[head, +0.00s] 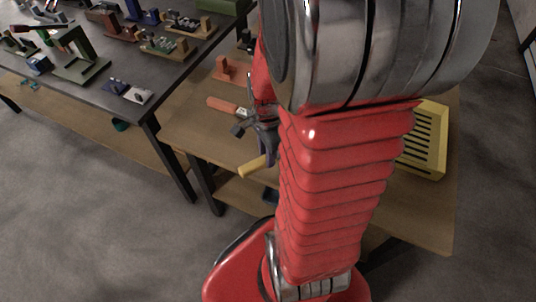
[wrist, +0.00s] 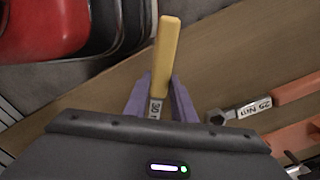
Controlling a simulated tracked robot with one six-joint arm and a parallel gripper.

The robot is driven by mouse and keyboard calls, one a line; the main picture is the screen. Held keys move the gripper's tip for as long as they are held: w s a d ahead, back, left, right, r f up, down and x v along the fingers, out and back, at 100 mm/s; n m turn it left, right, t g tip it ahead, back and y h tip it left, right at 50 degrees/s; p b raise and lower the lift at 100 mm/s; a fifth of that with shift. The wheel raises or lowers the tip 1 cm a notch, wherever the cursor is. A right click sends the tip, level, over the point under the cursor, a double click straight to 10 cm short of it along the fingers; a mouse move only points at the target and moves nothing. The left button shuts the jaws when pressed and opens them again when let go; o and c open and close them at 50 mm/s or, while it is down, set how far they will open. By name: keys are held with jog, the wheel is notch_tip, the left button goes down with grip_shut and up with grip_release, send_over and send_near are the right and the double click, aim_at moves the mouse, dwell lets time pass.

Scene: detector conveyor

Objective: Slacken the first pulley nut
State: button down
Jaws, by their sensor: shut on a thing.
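My gripper (wrist: 158,98) is shut on a yellow-handled spanner (wrist: 166,55), whose shank carries a label reading 30. The purple fingers lie on both sides of the shank, and the handle points away from the gripper body. In the head view the yellow handle (head: 252,166) sticks out to the lower left of my gripper (head: 268,140), which is partly hidden behind my red arm. The spanner's working end is hidden by the gripper body in the wrist view. I cannot make out a pulley or its nut in either view.
An orange-handled spanner (wrist: 285,92) labelled 25 lies on the wooden bench (head: 190,125). An orange-red fixture (head: 228,70) and a yellow slotted crate (head: 428,140) are on the bench too. A dark table (head: 140,90) with several small fixtures stands at upper left.

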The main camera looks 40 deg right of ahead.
jog(key=c, duration=1.4)
grip_release()
jog(key=shift+r, duration=0.1)
notch_tip(320, 180, up, 14)
jog(key=shift+f, duration=0.2)
jog(key=a+r+n+t, duration=0.2)
jog(key=a+r+n, duration=0.2)
jog(key=a+n, duration=0.4)
jog(key=a+r+n+t, duration=0.3)
jog(key=a+n, duration=0.5)
jog(key=n, duration=0.4)
jog(key=shift+s+a+r+t, duration=0.15)
jog(key=shift+a+r+t, duration=0.2)
jog(key=shift+r, duration=0.2)
